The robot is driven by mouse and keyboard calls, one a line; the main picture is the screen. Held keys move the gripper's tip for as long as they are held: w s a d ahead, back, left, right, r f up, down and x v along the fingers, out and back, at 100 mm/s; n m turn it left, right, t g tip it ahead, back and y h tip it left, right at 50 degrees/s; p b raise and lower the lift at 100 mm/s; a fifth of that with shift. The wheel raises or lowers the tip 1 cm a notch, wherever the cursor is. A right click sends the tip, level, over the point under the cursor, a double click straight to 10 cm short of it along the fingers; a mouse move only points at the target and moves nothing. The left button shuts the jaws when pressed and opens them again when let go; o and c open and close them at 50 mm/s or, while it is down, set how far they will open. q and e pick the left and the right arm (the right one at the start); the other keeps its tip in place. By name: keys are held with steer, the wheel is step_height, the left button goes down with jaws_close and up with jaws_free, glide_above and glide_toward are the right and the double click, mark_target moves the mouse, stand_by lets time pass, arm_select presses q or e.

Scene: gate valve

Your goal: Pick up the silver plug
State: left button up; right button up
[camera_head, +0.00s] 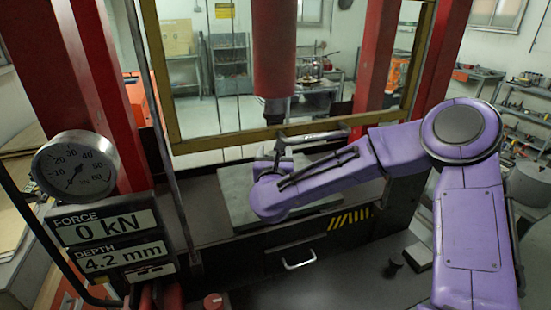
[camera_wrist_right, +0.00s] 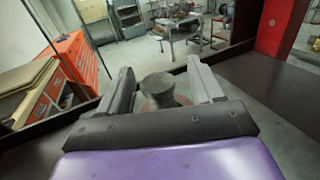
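A grey, roughly cylindrical piece (camera_wrist_right: 158,88) with a wider top stands between the fingers of my right gripper (camera_wrist_right: 163,88) in the right wrist view. It could be the silver plug, but I cannot be sure. Something reddish shows around its lower part. The fingers are apart, with a gap on each side of the piece. In the head view my purple right arm reaches in from the right to below the press ram (camera_head: 274,60). There the right gripper is partly hidden by its wrist, and I cannot make out the plug. My left gripper is not in view.
A grey plate (camera_head: 235,195) lies on the press bed under the ram. A yellow-edged frame (camera_head: 300,135) and red columns surround it. A gauge (camera_head: 75,170) and a display (camera_head: 105,235) reading 0 kN and 4.2 mm stand at left. A small dark knob-like part (camera_head: 396,260) sits at front right.

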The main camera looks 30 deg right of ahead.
steer(key=shift+w+a, duration=0.1)
steer(key=shift+w, duration=0.05)
jaws_close()
